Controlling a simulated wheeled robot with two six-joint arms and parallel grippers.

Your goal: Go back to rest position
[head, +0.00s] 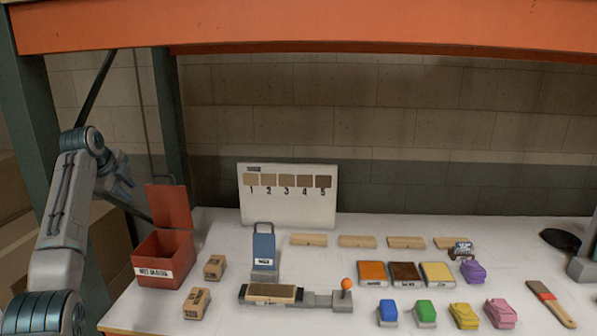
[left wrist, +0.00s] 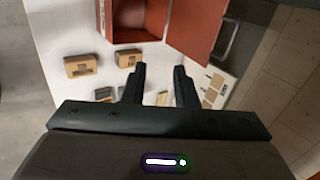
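My left arm comes in from the left in the head view, and its gripper (head: 118,184) is raised beside the left post, to the left of and above the red box, small and partly hard to make out. In the left wrist view the left gripper (left wrist: 160,75) has its two fingers apart with nothing held between them. My right gripper is in neither view.
A red lidded box (head: 148,273) stands open at the table's left, near small cardboard boxes (head: 215,267). A blue container (head: 264,250), a fixture with an orange knob (head: 347,284), colour blocks (head: 425,311) and a brush (head: 548,296) lie rightward. An orange beam (head: 300,25) crosses above.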

